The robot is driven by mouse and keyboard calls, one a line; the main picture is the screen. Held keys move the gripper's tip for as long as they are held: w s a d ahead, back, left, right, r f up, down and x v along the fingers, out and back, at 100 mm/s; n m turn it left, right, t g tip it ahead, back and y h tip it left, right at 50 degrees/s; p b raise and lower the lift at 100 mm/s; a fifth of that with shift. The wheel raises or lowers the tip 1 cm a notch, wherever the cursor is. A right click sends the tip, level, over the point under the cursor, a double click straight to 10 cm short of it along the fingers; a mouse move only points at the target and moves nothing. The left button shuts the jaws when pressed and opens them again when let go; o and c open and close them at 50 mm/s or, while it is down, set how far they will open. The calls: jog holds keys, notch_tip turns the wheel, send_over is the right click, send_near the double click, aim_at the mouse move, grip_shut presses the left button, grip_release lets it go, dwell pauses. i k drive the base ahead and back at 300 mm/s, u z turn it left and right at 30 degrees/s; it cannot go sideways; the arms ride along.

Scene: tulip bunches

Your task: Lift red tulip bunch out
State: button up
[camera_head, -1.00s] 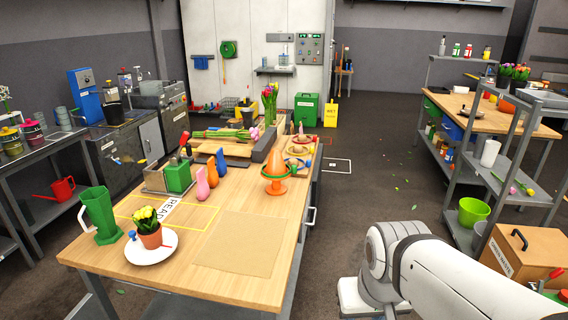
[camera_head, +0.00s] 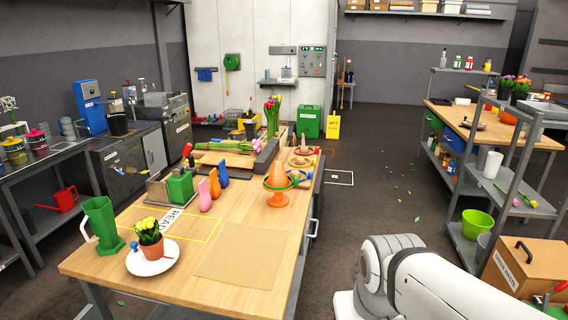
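A bunch of tulips with red, pink and green parts (camera_head: 272,104) stands upright at the far end of the wooden workbench (camera_head: 255,235). Its base is partly hidden by the things in front of it. Another tulip bunch with red and yellow heads (camera_head: 514,84) stands in dark pots on the right-hand shelf. It is too small to tell which bunch is purely red. My white arm (camera_head: 430,280) shows at the lower right, beside the workbench. My gripper is out of the picture.
The floor beyond my arm is mostly clear.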

aim_at(269, 108)
jog(key=z, duration=0.9)
jog(key=i, duration=6.15)
jog(key=u, duration=0.3)
